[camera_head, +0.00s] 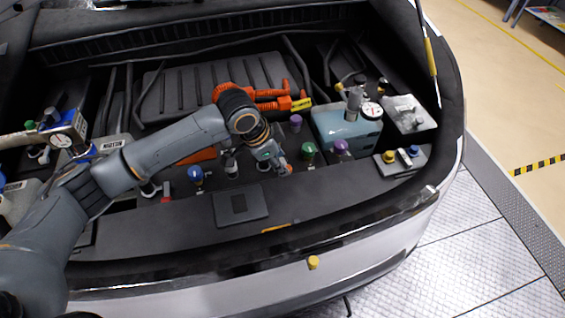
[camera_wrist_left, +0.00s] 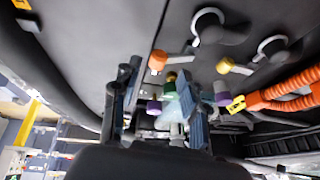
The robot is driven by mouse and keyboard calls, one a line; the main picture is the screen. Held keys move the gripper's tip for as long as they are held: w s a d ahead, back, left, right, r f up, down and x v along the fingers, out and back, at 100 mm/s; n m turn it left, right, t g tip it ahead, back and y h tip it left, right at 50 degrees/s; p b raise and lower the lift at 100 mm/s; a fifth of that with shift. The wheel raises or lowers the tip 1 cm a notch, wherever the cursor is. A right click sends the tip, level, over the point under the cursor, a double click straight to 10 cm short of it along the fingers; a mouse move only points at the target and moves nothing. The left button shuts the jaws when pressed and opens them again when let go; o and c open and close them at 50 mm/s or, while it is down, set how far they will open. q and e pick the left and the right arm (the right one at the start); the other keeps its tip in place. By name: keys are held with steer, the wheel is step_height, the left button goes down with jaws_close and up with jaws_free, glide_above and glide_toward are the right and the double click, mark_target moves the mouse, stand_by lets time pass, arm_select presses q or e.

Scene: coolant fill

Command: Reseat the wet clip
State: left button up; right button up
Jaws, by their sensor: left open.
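My left gripper (camera_head: 277,162) reaches in from the left over the engine bay, pointing down among the coloured caps. Its two dark fingers stand apart in the left wrist view (camera_wrist_left: 158,105), with no held object clear between them. I cannot single out the wet clip. A small orange piece (camera_head: 286,170) shows at the fingertips in the head view. An orange-ended fitting (camera_wrist_left: 158,62) lies beyond the fingers in the wrist view. The pale blue coolant tank (camera_head: 345,133) stands right of the gripper with a gauge on top; part of a pale tank shows between the fingers. My right gripper is in neither view.
Green (camera_head: 308,150) and purple (camera_head: 341,146) caps stand close right of the gripper. A blue cap (camera_head: 195,174) stands to its left. Orange hoses (camera_head: 265,97) run behind. The front ledge (camera_head: 330,205) is mostly clear. A yellow cap (camera_head: 313,262) sits on the bumper.

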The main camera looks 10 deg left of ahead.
arm_select(q)
steer(key=v, duration=0.9)
steer(key=shift+s+a+r, duration=0.1)
